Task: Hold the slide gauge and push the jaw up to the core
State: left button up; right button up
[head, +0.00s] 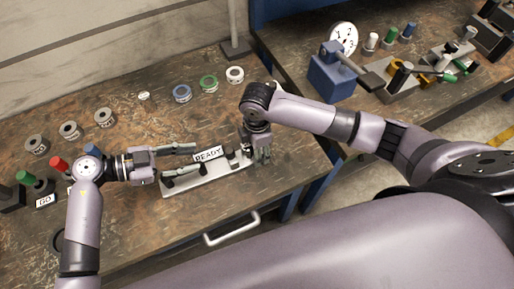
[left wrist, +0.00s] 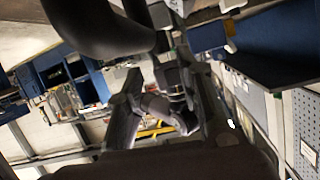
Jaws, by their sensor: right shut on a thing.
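The slide gauge (head: 208,179) is a pale grey bar lying on the brown workbench in the head view. Small dark upright parts stand on it; I cannot tell surely which is the jaw and which the core. My left gripper (head: 190,160) is open over the gauge's left part, its fingers apart and pointing right. Its fingers also show apart in the left wrist view (left wrist: 165,110). My right gripper (head: 262,154) points down at the gauge's right end and is shut on it; its fingers partly hide that end.
A GO label (head: 45,201) and coloured pegs are at left. A drawer handle (head: 231,228) projects in front.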

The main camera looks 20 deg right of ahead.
grip_shut()
pick_arm(q)
jog(key=shift+c, duration=0.3)
